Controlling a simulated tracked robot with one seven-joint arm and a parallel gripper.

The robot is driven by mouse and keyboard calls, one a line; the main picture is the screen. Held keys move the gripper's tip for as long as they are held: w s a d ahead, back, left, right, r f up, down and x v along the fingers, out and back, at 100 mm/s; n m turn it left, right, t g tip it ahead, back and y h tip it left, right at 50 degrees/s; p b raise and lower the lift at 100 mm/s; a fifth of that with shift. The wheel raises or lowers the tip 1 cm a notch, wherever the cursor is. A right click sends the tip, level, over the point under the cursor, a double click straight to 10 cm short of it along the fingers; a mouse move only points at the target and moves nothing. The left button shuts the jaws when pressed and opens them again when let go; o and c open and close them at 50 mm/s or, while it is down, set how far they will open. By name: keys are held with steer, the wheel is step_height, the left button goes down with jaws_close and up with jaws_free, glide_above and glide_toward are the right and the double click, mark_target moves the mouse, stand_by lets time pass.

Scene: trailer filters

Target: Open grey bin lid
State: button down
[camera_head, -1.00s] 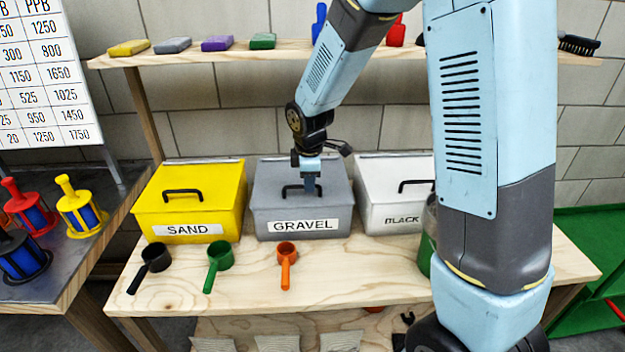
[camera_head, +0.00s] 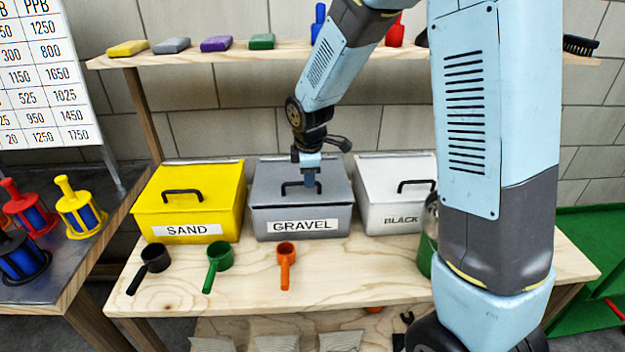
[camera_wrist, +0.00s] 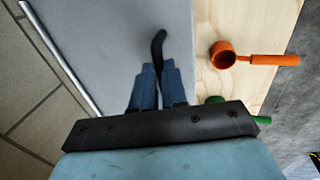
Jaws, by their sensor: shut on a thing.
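The grey bin (camera_head: 262,220) labelled GRAVEL stands on the wooden bench between a yellow bin and a white bin. Its grey lid (camera_head: 270,180) looks shut. A black handle (camera_head: 290,186) rises from the lid, and its end also shows in the wrist view (camera_wrist: 158,42). My gripper (camera_head: 311,182) points down over the lid at the handle's right part. In the wrist view my gripper (camera_wrist: 161,72) has its two blue fingers close together on the handle. The fingers hide the gripped part of the handle.
The yellow SAND bin (camera_head: 190,226) stands left and the white bin (camera_head: 375,215) right. Black, green and orange scoops (camera_head: 287,262) lie in front on the bench. A shelf (camera_head: 340,48) with coloured blocks runs behind, above the bins.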

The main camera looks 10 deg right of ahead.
steer(key=w+r, duration=0.6)
steer(key=r, duration=0.2)
steer(key=shift+r, duration=0.3)
steer(key=shift+d, duration=0.1)
steer(key=c, duration=1.4)
jaws_free()
steer(key=shift+w+f, duration=0.1)
steer(key=shift+f, duration=0.05)
steer(key=shift+o, duration=1.2)
steer(key=shift+r, duration=0.2)
step_height(320, 180, up, 13)
steer(key=s, duration=0.2)
steer(key=shift+s, duration=0.4)
